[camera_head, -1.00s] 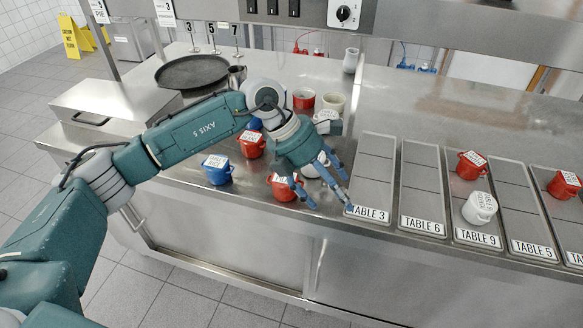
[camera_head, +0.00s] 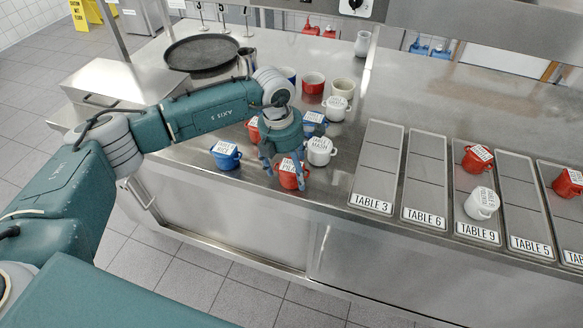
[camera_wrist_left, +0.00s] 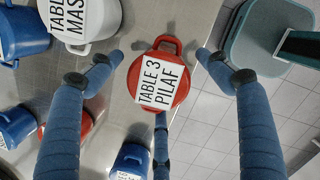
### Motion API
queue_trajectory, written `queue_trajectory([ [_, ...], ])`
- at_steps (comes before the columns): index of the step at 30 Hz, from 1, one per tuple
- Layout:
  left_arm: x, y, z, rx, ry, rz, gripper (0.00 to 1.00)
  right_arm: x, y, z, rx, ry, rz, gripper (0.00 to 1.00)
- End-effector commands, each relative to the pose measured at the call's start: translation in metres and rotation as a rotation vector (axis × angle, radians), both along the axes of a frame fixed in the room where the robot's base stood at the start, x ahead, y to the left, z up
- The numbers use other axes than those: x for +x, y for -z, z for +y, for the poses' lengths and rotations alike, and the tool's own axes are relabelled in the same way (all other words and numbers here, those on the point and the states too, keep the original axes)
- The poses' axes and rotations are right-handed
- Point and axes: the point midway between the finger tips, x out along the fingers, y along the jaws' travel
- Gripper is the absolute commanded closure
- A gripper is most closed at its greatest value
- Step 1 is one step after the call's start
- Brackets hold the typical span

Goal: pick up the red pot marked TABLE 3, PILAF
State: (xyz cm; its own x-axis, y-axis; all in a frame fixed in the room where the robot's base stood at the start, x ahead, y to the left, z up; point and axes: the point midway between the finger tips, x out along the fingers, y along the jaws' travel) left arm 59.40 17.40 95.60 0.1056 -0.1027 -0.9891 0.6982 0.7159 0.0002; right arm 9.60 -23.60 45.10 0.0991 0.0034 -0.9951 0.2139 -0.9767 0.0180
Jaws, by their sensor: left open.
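The red pot marked TABLE 3, PILAF (camera_wrist_left: 160,75) stands upright on the steel counter near its front edge; in the head view it shows (camera_head: 292,175) just under my left gripper. My left gripper (camera_head: 284,172) points down over it. In the left wrist view the blue fingers of my left gripper (camera_wrist_left: 160,70) are spread open on either side of the pot, with a third finger below it, and they look apart from the pot. The label reads clearly in the wrist view. My right gripper is not in view.
A white pot (camera_head: 320,151) and a blue pot (camera_head: 226,155) stand close by. Another red pot (camera_head: 253,130) is partly hidden behind my gripper. Trays, including the empty TABLE 3 tray (camera_head: 371,203), lie to the right. A dark round tray (camera_head: 203,53) is at the back left.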

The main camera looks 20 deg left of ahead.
Motion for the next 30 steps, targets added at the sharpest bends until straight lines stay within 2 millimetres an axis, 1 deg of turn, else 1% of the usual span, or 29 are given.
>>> queue_trajectory([
  [1, 0.0, 0.005, -0.001, -0.001, -0.001, 0.002, 0.22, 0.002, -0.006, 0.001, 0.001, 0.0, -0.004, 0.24],
  [5, 0.002, 0.016, -0.002, -0.001, -0.002, 0.001, 0.22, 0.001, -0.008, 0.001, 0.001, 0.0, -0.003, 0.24],
  [11, 0.002, 0.019, -0.002, -0.001, 0.0, -0.001, 0.22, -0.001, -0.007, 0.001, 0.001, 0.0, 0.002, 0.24],
  [12, 0.002, 0.019, -0.002, -0.001, 0.0, -0.001, 0.24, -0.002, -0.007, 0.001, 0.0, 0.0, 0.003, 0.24],
  [13, 0.002, 0.018, -0.002, -0.001, 0.0, -0.001, 0.3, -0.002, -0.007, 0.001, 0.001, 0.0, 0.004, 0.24],
  [17, 0.002, 0.018, -0.002, -0.001, 0.0, -0.001, 0.56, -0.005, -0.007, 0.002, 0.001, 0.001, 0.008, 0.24],
  [18, 0.002, 0.018, -0.002, -0.001, 0.0, -0.001, 0.64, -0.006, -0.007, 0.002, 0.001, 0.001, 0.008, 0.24],
  [20, 0.002, 0.018, -0.003, -0.001, 0.0, -0.001, 0.76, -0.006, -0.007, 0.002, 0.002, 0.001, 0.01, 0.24],
  [21, 0.003, 0.017, -0.003, -0.003, 0.0, -0.003, 0.79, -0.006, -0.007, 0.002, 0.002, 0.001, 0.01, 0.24],
  [30, 0.004, 0.014, -0.003, -0.003, 0.0, -0.004, 0.79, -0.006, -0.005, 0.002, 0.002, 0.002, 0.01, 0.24],
])
